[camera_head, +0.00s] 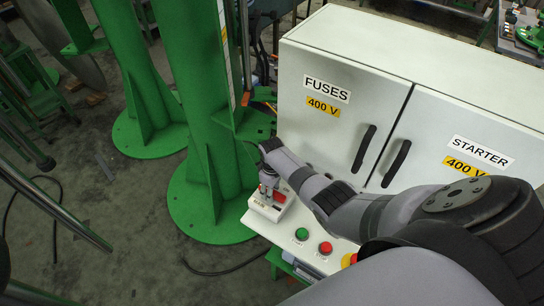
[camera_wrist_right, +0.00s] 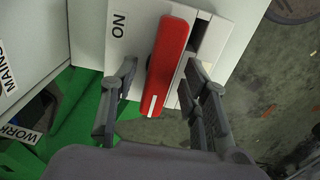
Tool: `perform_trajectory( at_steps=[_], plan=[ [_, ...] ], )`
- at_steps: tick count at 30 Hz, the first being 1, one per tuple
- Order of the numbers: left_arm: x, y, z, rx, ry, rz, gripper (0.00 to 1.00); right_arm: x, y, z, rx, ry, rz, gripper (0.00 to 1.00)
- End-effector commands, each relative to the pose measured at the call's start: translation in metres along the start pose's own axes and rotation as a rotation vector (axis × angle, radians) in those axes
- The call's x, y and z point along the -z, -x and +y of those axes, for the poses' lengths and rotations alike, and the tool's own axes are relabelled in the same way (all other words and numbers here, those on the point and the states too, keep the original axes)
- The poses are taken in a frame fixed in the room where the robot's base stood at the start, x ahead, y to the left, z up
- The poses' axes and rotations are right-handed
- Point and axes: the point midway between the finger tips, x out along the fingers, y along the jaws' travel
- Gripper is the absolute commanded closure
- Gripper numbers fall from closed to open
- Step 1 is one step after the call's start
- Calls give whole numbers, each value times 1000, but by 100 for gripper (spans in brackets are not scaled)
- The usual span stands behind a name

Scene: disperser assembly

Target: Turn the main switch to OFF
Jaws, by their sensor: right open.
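The main switch has a long red handle (camera_wrist_right: 168,62) on a pale plate (camera_wrist_right: 116,45), seen close up in the right wrist view. My left gripper is not in view.
A white cabinet (camera_head: 378,62) labelled FUSES and STARTER stands behind my right arm. Green (camera_head: 301,234), red (camera_head: 326,248) and red-yellow (camera_head: 348,260) buttons lie right of the switch. A green column (camera_head: 204,130) stands close on its left.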

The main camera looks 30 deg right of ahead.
Motion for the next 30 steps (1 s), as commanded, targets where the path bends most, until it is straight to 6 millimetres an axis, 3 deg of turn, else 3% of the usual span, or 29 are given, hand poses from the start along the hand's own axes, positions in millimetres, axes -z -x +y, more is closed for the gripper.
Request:
perform_trajectory(
  at_steps=[8,22,30],
  plan=[
    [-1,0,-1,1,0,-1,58,1,17,1,-2,-1,3,58],
    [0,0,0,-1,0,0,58,1,103,1,-2,0,3,58],
    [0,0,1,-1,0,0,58,0,120,0,-1,0,0,58]
  ],
)
